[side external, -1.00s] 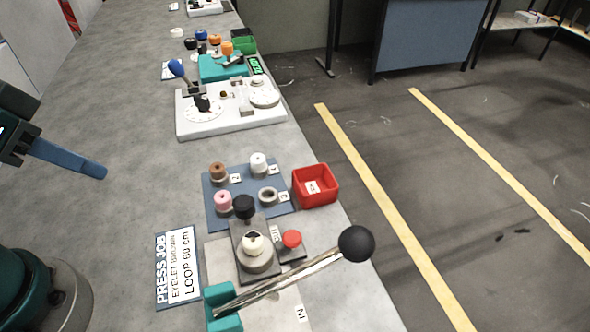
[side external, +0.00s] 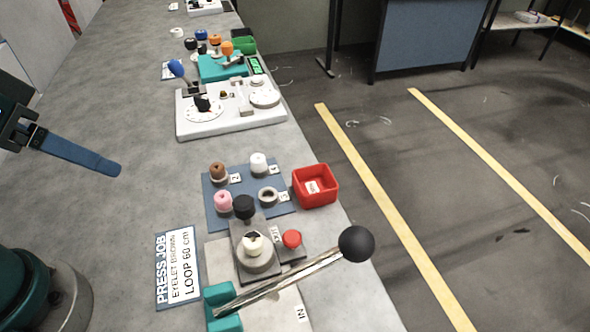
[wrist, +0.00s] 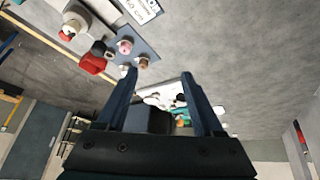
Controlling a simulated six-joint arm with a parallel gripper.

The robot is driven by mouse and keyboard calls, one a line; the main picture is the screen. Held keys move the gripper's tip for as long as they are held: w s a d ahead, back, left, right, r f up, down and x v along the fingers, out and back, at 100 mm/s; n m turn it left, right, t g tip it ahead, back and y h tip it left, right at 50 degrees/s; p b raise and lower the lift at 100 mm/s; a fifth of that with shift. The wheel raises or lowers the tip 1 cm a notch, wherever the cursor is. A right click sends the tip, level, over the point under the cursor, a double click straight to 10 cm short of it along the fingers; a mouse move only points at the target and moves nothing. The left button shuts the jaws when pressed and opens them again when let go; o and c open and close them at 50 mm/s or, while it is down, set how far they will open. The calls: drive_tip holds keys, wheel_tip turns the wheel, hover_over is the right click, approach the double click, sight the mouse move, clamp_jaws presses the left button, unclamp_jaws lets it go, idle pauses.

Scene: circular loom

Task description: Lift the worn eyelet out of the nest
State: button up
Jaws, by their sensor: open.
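The press stands at the near edge of the bench in the side view, with a grey round nest (side external: 257,263) on a dark base. A cream eyelet (side external: 254,243) with a dark centre sits in the nest. My gripper (side external: 118,170) is at the left, well above the bench, apart from the press. Its blue fingers are spread and empty in the wrist view (wrist: 158,75). The blue mat (side external: 215,206) holds brown (side external: 217,170), white (side external: 258,162) and pink (side external: 223,201) eyelets, and a grey empty-looking ring (side external: 268,195).
A red bin (side external: 316,187) stands right of the mat. The press lever with its black ball (side external: 356,244) reaches out to the right. A job card (side external: 178,267) reads eyelet brown, loop 60 cm. A white loom base (side external: 228,112) stands farther back. The left bench area is clear.

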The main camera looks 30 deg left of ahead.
drive_tip(key=w+d+r+n, duration=0.1)
drive_tip(key=w+d+r, duration=0.1)
drive_tip(key=w+r, duration=0.1)
drive_tip(key=m+g, duration=0.2)
drive_tip(key=g, duration=0.4)
hover_over(253, 239)
wheel_tip(253, 239, down, 9)
drive_tip(key=shift+r, duration=0.1)
drive_tip(key=shift+f, duration=2.5)
clamp_jaws()
